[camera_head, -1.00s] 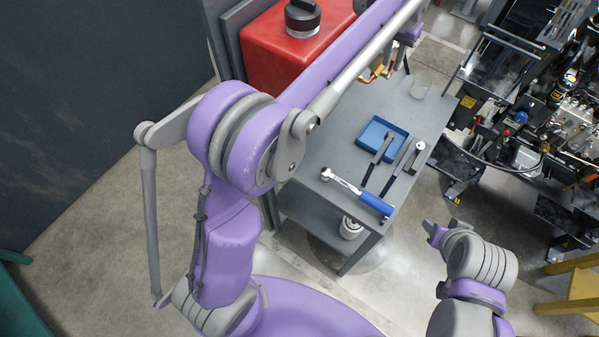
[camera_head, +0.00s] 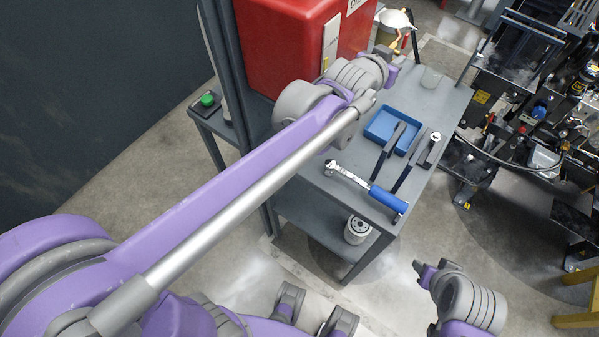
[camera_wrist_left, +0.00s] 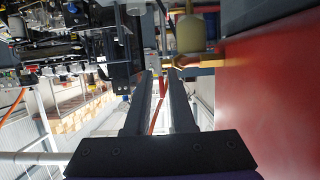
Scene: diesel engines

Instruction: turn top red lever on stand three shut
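A red tank (camera_head: 290,45) stands on the grey table. Brass fittings (camera_head: 404,40) with small red parts show at the tank's far right side; the lever itself is too small to make out there. In the left wrist view, a brass valve body and pipe (camera_wrist_left: 190,40) come off the red tank wall at right. A thin red bar (camera_wrist_left: 154,110), perhaps the lever, shows in the gap between the fingers of my left gripper (camera_wrist_left: 160,75). These fingers are apart, and contact cannot be told. My right gripper (camera_head: 428,270) is low at right, away from the table.
The grey table (camera_head: 325,195) holds a blue tray (camera_head: 382,127), a blue-handled wrench (camera_head: 385,198) and other tools. A diesel engine (camera_head: 545,140) stands at right, and a yellow stand (camera_head: 578,318) at lower right.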

